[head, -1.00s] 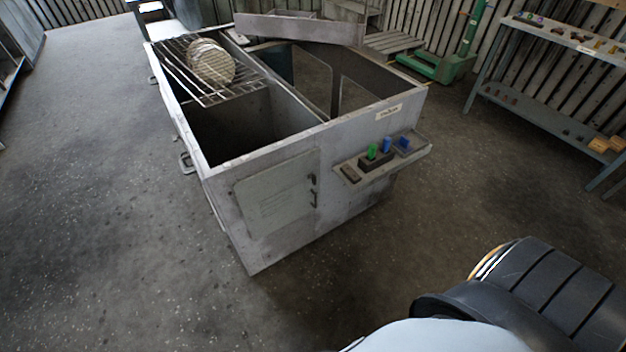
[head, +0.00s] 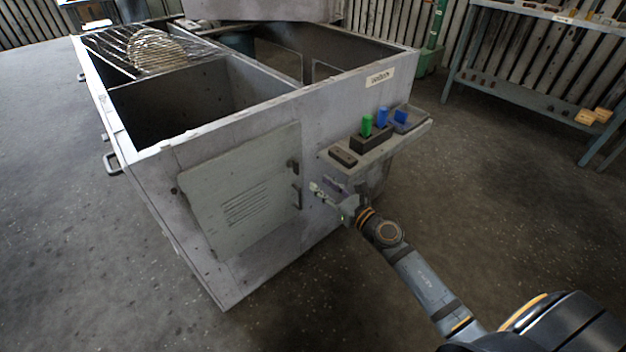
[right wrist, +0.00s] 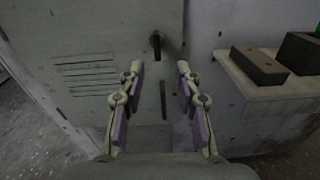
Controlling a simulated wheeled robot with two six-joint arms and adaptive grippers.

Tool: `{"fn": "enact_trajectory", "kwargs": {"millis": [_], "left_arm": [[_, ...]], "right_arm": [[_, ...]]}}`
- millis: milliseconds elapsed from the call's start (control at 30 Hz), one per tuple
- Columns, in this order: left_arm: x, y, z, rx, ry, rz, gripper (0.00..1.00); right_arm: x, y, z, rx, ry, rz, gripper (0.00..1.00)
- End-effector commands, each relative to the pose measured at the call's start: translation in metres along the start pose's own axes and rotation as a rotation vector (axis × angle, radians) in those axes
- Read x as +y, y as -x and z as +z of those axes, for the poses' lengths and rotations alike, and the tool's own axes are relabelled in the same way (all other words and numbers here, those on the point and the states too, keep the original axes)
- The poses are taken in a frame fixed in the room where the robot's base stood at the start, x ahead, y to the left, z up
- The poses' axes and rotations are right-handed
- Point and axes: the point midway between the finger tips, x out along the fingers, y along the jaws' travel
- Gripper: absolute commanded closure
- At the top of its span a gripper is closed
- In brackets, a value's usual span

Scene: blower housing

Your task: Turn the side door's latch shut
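The side door (head: 240,195) is a grey louvred panel on the near wall of the housing, and it looks closed or nearly closed. Its latch (head: 293,165) is a small dark piece near the door's right edge. In the right wrist view the latch (right wrist: 156,43) looks upright. A thin dark handle (right wrist: 163,100) is below it. My right gripper (head: 328,191) is to the right of the latch and somewhat lower in the head view. In the right wrist view the gripper (right wrist: 157,73) is open and empty, with the latch beyond and between its fingers, apart from them. My left gripper is not in view.
A small shelf (head: 408,143) with a dark block (head: 343,156) and green and blue pieces juts from the housing (head: 290,120), just above my right gripper. A workbench (head: 515,92) stands at the back right. The floor left of the housing is clear.

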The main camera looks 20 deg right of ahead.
Motion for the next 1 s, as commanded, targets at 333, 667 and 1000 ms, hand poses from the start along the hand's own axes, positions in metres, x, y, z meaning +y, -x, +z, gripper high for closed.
{"fn": "enact_trajectory", "kwargs": {"millis": [333, 667, 1000], "left_arm": [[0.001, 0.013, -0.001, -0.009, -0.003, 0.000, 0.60], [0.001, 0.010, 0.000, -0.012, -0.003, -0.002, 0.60], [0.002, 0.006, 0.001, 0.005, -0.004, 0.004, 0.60]], "right_arm": [[0.007, -0.018, 0.013, -0.020, 0.086, 0.019, 0.66], [0.009, -0.085, 0.011, -0.018, 0.082, 0.021, 0.66], [0.009, -0.106, 0.011, -0.015, 0.083, 0.020, 0.66]]}}
